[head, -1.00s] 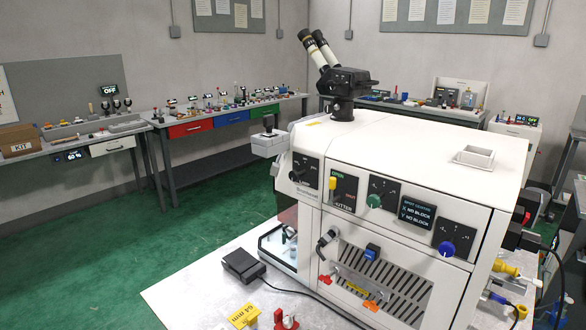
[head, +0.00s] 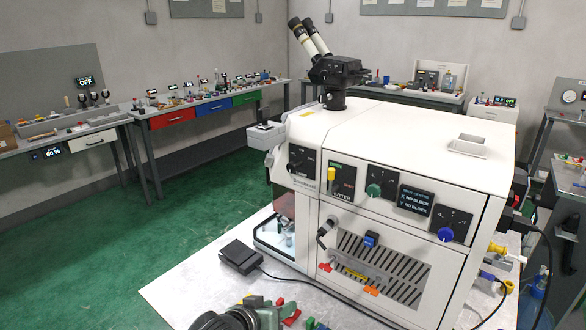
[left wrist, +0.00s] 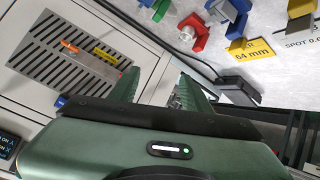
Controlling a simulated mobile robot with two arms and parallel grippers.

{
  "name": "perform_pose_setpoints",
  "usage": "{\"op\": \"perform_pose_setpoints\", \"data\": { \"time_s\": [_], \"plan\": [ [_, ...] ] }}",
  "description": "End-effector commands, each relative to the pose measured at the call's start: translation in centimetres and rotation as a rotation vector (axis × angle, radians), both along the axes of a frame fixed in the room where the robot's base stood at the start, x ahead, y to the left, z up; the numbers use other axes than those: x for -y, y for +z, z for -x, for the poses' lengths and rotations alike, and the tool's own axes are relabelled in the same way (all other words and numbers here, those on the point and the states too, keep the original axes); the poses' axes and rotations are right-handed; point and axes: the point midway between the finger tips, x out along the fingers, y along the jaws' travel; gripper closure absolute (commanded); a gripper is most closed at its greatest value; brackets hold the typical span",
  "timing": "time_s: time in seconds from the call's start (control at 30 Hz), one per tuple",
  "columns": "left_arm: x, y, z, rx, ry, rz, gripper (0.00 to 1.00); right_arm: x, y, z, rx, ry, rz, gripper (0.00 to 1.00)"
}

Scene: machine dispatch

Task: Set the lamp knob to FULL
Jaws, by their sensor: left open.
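The lamp knob (head: 297,166) is black and sits on the dark LAMP panel at the upper left of the white machine's front. Its exact pointer setting is too small to read. My left gripper (head: 270,314) is low at the bottom edge of the head view, over the bench top, below and well apart from the knob. In the left wrist view my left gripper (left wrist: 160,88) has its green fingers spread with nothing between them. The knob is not seen in that view. My right gripper is not in view.
The white machine (head: 410,140) also carries a yellow shutter lever (head: 331,175), a green knob (head: 374,190), a blue knob (head: 445,234) and a vented panel. A microscope eyepiece head (head: 325,65) stands on top. A black box (head: 239,257) with a cable lies on the bench.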

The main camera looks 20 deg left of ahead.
Motion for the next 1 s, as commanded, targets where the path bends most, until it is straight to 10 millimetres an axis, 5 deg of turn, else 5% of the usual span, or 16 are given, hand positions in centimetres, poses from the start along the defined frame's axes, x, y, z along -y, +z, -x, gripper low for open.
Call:
{"op": "perform_pose_setpoints", "data": {
  "time_s": [0.2,0.4,0.6,1.0],
  "plan": [
    [-2.4,13.1,-10.7,0.286,0.070,0.262,0.52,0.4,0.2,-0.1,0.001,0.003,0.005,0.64],
    [-4.6,23.0,-15.2,0.453,0.090,0.474,0.52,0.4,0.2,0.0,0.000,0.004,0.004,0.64],
    [-4.9,25.2,-16.8,0.483,0.092,0.523,0.52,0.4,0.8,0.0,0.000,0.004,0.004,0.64],
    [-3.3,25.1,-22.3,0.480,0.090,0.520,0.52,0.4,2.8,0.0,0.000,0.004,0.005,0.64]
  ]
}}
